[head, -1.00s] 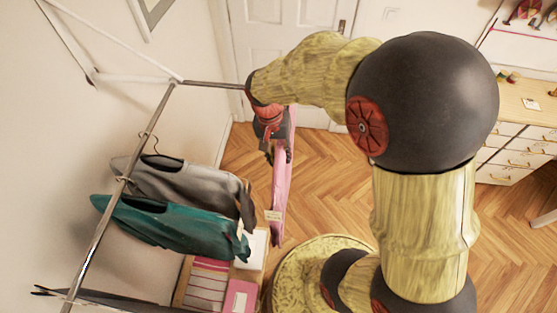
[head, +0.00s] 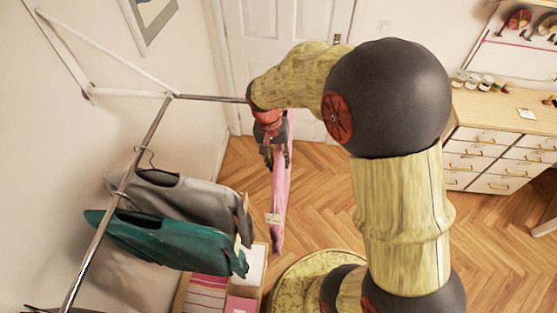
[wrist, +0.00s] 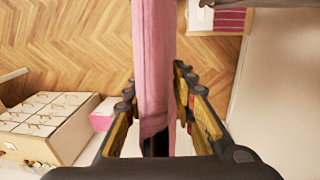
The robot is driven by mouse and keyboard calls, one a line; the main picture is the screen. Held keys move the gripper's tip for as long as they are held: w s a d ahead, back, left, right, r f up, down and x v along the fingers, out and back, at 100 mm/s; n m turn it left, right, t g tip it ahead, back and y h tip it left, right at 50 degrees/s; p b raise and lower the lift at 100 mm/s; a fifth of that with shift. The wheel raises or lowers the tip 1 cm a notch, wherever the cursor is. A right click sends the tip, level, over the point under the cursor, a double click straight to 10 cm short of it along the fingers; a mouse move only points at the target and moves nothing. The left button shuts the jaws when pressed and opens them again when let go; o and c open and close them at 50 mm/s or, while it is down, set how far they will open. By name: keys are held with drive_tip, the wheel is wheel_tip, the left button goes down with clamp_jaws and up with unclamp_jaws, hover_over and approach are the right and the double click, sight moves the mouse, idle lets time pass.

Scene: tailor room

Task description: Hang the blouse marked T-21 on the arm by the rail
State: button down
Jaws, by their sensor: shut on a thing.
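A pink garment (head: 280,195) hangs from my gripper (head: 271,150), with a small pale tag (head: 273,219) near its lower part; the tag's writing is too small to read. In the wrist view my gripper (wrist: 158,100) has its two fingers on either side of the pink cloth (wrist: 153,60), shut on it or its hanger. The grey metal arm (head: 210,98) sticks out to the right from the corner of the rail (head: 110,205). Its right end meets my wrist in the picture and is hidden there. The garment hangs below and right of it, apart from the rail.
A grey garment (head: 180,197) and a teal garment (head: 160,240) hang on the rail at left. A box with pink and white things (head: 208,290) stands on the floor below. A drawer cabinet (head: 495,155) is at the right, a white door (head: 285,50) behind. Wood floor between is clear.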

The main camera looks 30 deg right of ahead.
idle(0.3)
drive_tip(key=c, duration=1.5)
unclamp_jaws()
drive_tip(key=shift+o, duration=0.5)
drive_tip(key=r, duration=0.4)
drive_tip(key=a+r, duration=0.1)
drive_tip(key=r, duration=0.3)
drive_tip(key=w+r, duration=0.1)
drive_tip(key=r, duration=0.2)
drive_tip(key=shift+a+r, duration=0.15)
drive_tip(key=shift+r, duration=0.25)
drive_tip(key=shift+s, duration=0.1)
